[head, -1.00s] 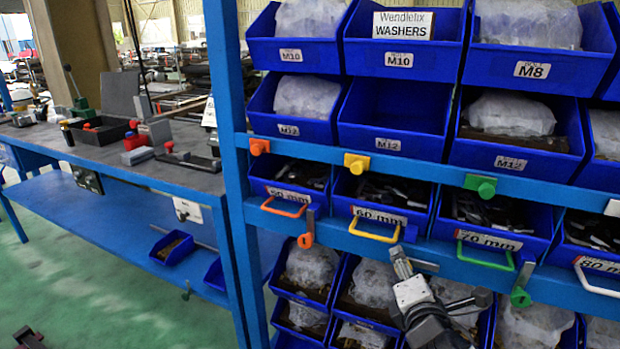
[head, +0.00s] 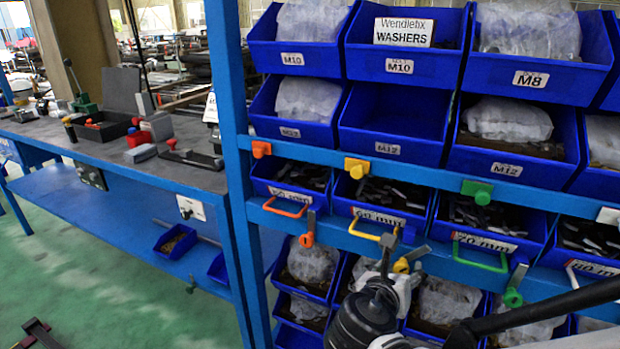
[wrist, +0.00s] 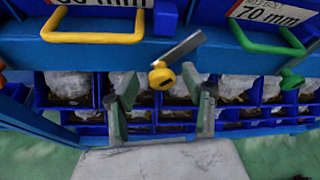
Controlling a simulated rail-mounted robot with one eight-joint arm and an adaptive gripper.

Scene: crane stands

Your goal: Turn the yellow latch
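The yellow latch (wrist: 161,76) is a round yellow knob with a flat grey metal lever that slants up to the right in the wrist view. It sits on the lower blue rail, below and right of the yellow handle (wrist: 92,25). In the head view, the yellow latch (head: 401,266) shows partly between my fingers. My gripper (wrist: 158,94) is open, with one finger to the left of the knob and one to the right. Gaps show between knob and fingers in the wrist view; I cannot tell the depth between them. My gripper (head: 402,252) covers part of the rail below the yellow handle.
An orange latch (head: 307,239) hangs to the left and a green latch (head: 513,297) to the right on the same rail. A green handle (head: 482,254) juts out nearby. Another yellow knob (head: 357,168) is on the rail above. Blue bins (head: 300,115) fill the rack.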

